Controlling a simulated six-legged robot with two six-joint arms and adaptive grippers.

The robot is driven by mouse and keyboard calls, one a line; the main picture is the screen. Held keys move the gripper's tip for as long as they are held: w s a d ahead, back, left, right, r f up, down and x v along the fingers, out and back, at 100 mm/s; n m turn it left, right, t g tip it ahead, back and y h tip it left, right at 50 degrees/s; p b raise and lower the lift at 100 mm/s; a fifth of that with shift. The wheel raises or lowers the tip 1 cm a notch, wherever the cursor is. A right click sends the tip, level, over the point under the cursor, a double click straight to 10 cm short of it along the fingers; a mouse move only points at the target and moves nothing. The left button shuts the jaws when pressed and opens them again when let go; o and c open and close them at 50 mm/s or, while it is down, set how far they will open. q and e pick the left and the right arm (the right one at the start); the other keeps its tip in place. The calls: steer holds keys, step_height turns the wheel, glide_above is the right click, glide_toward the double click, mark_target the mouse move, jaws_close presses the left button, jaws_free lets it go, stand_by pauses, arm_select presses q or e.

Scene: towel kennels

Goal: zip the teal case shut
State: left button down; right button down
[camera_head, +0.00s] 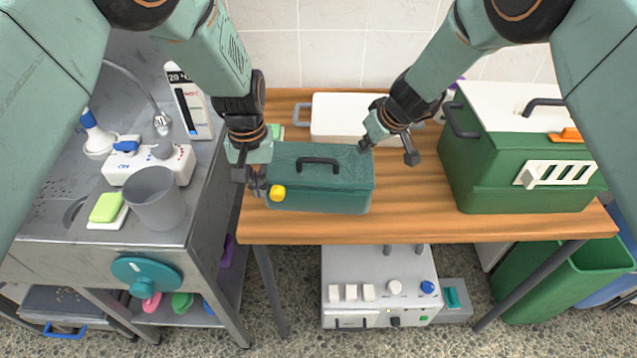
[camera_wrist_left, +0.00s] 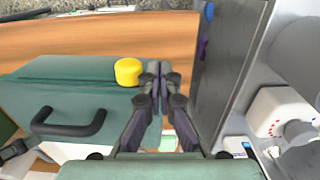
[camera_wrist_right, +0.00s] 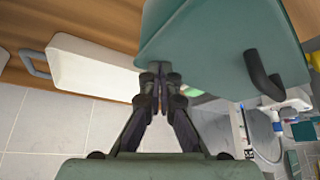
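The teal case (camera_head: 345,200) sits closed-lidded on the wooden table, with a dark handle (camera_head: 318,163) on top. A yellow knob-like pull (camera_head: 277,193) sits at its front left corner; it also shows in the left wrist view (camera_wrist_left: 128,72). My left gripper (camera_head: 256,184) is at the case's left end, its fingertips together just beside the yellow pull, with nothing visible between them. My right gripper (camera_head: 365,145) is at the case's back right corner. Its fingertips (camera_wrist_right: 158,78) are together by the case's edge; I cannot tell whether they touch it. The zip's seam is not clear.
A white box (camera_head: 340,112) with a grey handle stands behind the case. A large green bin with a white lid (camera_head: 500,165) stands to the right. A steel sink counter with a grey cup (camera_head: 156,200) is at the left. The table's front strip (camera_head: 410,228) is clear.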

arm_select(q)
step_height(320, 180, up, 8)
steer(key=a, duration=0.1)
stand_by(1.0)
arm_select(e)
steer(key=shift+r, duration=3.5)
